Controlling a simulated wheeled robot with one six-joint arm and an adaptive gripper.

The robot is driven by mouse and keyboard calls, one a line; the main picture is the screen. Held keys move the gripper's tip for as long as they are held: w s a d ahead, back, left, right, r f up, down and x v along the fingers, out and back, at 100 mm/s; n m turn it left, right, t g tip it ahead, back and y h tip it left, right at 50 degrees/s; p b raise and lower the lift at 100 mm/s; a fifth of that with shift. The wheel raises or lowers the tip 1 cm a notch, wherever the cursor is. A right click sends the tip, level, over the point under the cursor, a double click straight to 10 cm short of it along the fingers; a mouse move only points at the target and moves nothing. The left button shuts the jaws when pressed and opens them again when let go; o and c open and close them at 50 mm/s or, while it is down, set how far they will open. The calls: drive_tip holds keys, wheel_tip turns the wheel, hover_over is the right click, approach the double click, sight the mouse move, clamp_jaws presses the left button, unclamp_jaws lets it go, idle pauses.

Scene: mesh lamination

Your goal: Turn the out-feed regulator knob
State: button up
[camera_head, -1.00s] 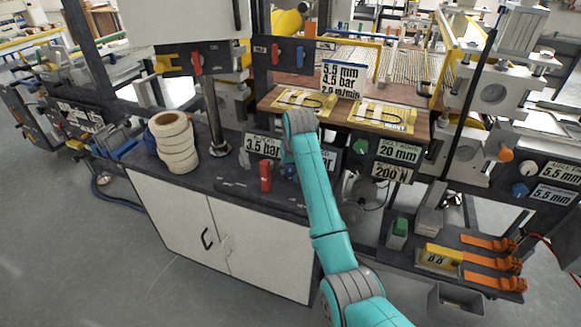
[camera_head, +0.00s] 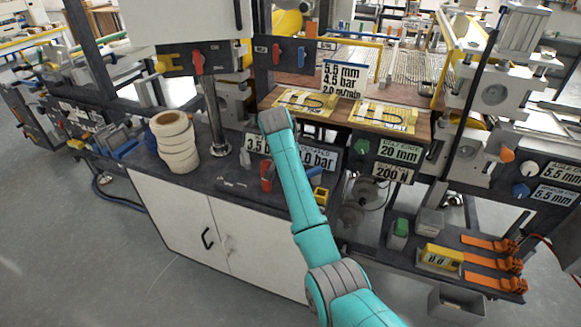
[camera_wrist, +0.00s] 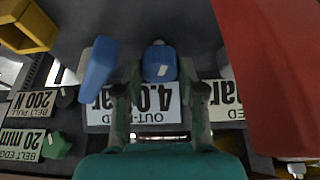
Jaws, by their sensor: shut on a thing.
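The out-feed regulator knob (camera_wrist: 159,64) is blue and sits in the middle of the wrist view. The fingers of my gripper (camera_wrist: 158,76) stand on both sides of it and are shut on it. The out-feed label (camera_wrist: 150,116), reading 4.0 bar, lies behind the fingers and is partly covered. In the head view part of this label (camera_head: 318,158) shows right of my arm. My gripper and the knob are hidden behind my arm there.
A blue handle (camera_wrist: 97,68) stands close left of the knob in the wrist view, and a large red handle (camera_wrist: 275,70) fills the right. A green knob (camera_wrist: 57,146) and a yellow part (camera_wrist: 27,25) are at the left. Tape rolls (camera_head: 174,142) stand on the cabinet.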

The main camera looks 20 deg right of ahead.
drive_tip(key=shift+m, duration=0.4)
drive_tip(key=o, duration=1.1)
drive_tip(key=shift+o, duration=0.2)
